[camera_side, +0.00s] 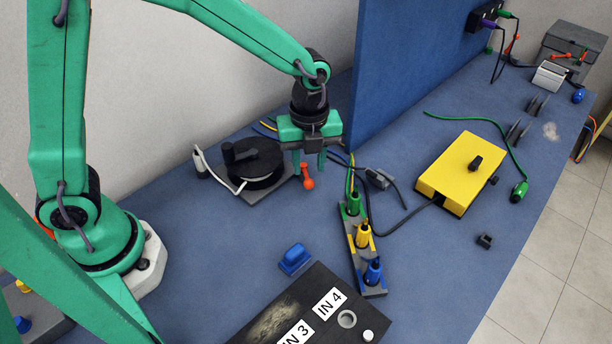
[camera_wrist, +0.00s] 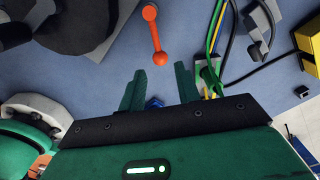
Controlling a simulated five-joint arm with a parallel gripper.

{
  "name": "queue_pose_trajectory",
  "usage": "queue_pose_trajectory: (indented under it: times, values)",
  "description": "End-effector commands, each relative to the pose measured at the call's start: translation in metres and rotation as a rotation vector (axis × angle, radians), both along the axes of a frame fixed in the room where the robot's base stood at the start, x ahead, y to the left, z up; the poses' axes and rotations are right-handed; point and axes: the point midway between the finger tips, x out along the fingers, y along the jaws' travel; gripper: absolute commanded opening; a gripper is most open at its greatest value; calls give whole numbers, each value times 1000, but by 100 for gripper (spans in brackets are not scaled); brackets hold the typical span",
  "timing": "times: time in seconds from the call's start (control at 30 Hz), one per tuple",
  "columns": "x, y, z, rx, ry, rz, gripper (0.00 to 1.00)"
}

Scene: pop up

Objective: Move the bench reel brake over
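The bench reel (camera_side: 255,163) is a black drum on a grey base plate, left of my gripper in the side view. Its orange brake lever (camera_side: 307,178) stands at the right edge of the base. In the wrist view the brake lever (camera_wrist: 154,34) has a ball at each end, and the nearer ball is just beyond my fingertips. My gripper (camera_side: 309,164) points down above the lever, fingers apart with nothing held. It also shows open in the wrist view (camera_wrist: 159,76). I cannot tell whether a finger touches the lever. The reel (camera_wrist: 85,18) is partly cut off there.
A blue upright panel (camera_side: 415,65) stands behind my gripper. A strip with green, yellow and blue plugs (camera_side: 362,240), a yellow box (camera_side: 461,172) and loose cables lie to the right. A blue-handled piece (camera_side: 295,259) and a black labelled box (camera_side: 300,310) are nearer the front.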

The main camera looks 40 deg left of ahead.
Motion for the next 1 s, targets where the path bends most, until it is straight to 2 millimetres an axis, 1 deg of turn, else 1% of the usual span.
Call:
queue_pose_trajectory:
  times: [0.1,0.3,0.5,0.63,0.67,0.7,0.77,0.8,1.0]
  values:
    - [0,0,-14,0,2,0,33]
    - [-1,0,-33,1,3,0,33]
    - [0,0,-45,1,1,0,33]
    - [0,0,-49,0,0,0,33]
    - [0,0,-49,-1,-1,0,29]
    - [0,0,-49,-1,-1,0,21]
    - [0,0,-48,-1,-1,0,9]
    - [0,0,-48,-1,-1,0,8]
    - [2,-1,-48,-1,-1,26,8]
